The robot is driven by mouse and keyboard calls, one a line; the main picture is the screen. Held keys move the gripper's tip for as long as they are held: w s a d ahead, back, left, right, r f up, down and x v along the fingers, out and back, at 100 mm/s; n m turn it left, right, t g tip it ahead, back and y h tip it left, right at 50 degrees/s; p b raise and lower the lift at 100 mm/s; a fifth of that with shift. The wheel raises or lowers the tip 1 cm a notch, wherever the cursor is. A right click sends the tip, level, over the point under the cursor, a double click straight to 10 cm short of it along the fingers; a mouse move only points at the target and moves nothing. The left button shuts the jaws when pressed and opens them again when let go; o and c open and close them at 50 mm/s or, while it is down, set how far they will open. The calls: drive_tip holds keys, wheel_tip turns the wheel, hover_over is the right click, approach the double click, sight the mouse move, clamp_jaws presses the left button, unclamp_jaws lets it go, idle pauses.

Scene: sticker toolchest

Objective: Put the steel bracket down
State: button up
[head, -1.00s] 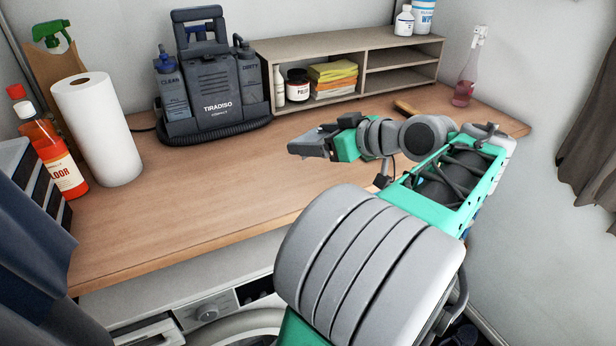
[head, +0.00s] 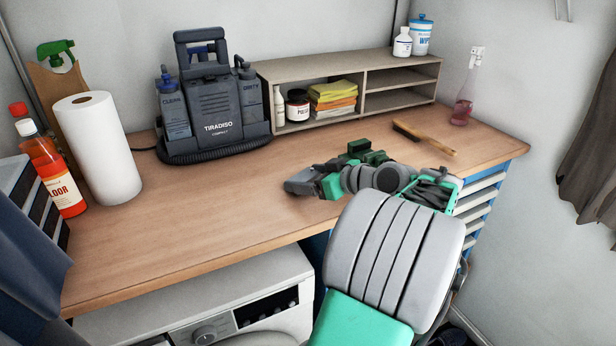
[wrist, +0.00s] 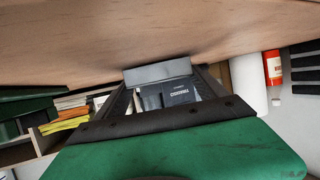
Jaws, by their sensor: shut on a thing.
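My gripper (head: 298,187) is low over the front middle of the wooden worktop (head: 190,205), pointing left in the head view. In the wrist view, my gripper (wrist: 160,85) is shut on the steel bracket (wrist: 157,73), a flat grey piece across the fingertips. The wrist picture is upside down, with the worktop (wrist: 90,35) at its top. The bracket is close to the wood; I cannot tell whether it touches. In the head view I cannot make out the bracket apart from the grey gripper end.
A dark green object (head: 366,151) stands just behind my wrist. A brush (head: 424,138) lies to the right. The TIRADISO machine (head: 212,110) and the shelf unit (head: 350,85) stand at the back. A paper roll (head: 98,150) stands left. The worktop left of my gripper is clear.

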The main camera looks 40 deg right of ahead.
drive_tip(key=shift+f, duration=0.1)
drive_tip(key=o, duration=1.5)
drive_tip(key=shift+o, duration=0.2)
